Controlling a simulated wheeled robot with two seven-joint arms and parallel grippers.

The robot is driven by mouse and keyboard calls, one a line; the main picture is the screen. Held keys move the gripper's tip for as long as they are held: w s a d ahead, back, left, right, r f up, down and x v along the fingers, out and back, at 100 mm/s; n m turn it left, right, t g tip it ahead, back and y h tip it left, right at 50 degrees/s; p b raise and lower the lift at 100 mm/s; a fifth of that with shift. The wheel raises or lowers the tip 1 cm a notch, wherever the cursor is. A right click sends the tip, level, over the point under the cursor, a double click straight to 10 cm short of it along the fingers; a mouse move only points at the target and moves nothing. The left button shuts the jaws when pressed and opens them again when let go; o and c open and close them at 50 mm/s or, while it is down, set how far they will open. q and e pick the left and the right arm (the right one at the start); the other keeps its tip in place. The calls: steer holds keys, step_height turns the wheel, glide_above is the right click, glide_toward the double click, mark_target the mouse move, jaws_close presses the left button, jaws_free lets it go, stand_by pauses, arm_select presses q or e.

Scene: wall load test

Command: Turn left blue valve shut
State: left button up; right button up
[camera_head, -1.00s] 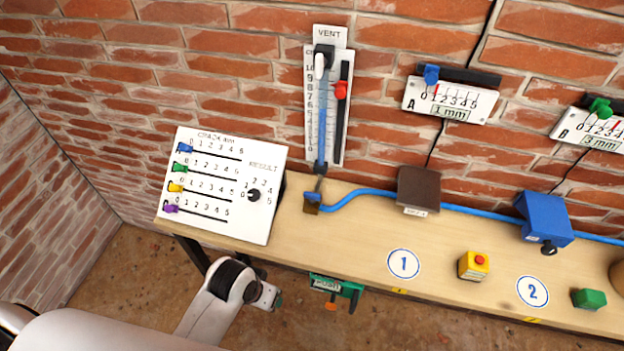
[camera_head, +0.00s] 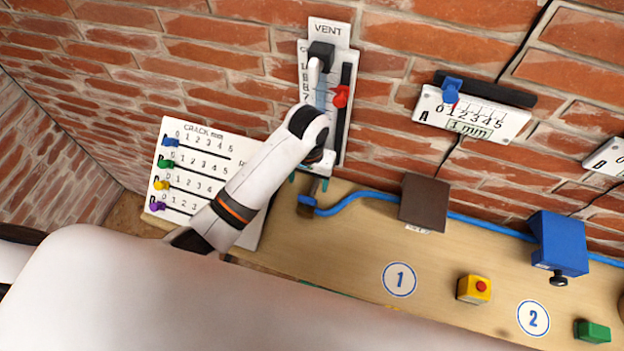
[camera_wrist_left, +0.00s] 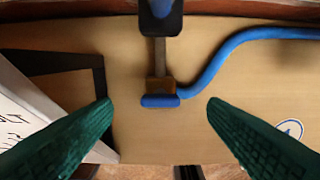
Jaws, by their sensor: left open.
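The left valve stands near the back edge of the wooden bench, under the vent column; its brass body (camera_wrist_left: 160,86) and blue handle (camera_wrist_left: 160,101) show in the left wrist view. The handle lies crosswise in that picture. In the head view the valve's blue handle (camera_head: 307,200) shows just below my left gripper (camera_head: 310,182). In the wrist view my left gripper (camera_wrist_left: 160,108) is open, its green fingers on either side of the handle and apart from it. How far below the fingertips it sits I cannot tell. My right gripper is out of view.
A blue hose (camera_head: 362,196) runs right from the valve to a brown box (camera_head: 424,203) and a blue box (camera_head: 558,243) with a black knob. The vent board (camera_head: 327,30) rises behind my gripper. The crack panel (camera_head: 188,133) stands left, partly behind my arm.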

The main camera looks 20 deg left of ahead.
mark_target(307, 198)
arm_select(q)
steer(key=shift+s+f+p, duration=0.3)
steer(key=shift+s+f, duration=0.65)
steer(key=shift+s, duration=0.1)
step_height(307, 198, down, 2)
steer(key=shift+f, duration=0.25)
steer(key=shift+w+f+p, duration=0.2)
steer(key=shift+f, duration=0.35)
steer(key=shift+w+f+p, duration=0.15)
steer(key=shift+w+f, duration=0.05)
steer(key=shift+f, duration=0.35)
steer(key=shift+s+r, duration=0.1)
steer(key=shift+s, duration=0.05)
steer(key=shift+c, duration=0.7)
steer(key=c, duration=0.8)
steer(key=shift+c, duration=0.2)
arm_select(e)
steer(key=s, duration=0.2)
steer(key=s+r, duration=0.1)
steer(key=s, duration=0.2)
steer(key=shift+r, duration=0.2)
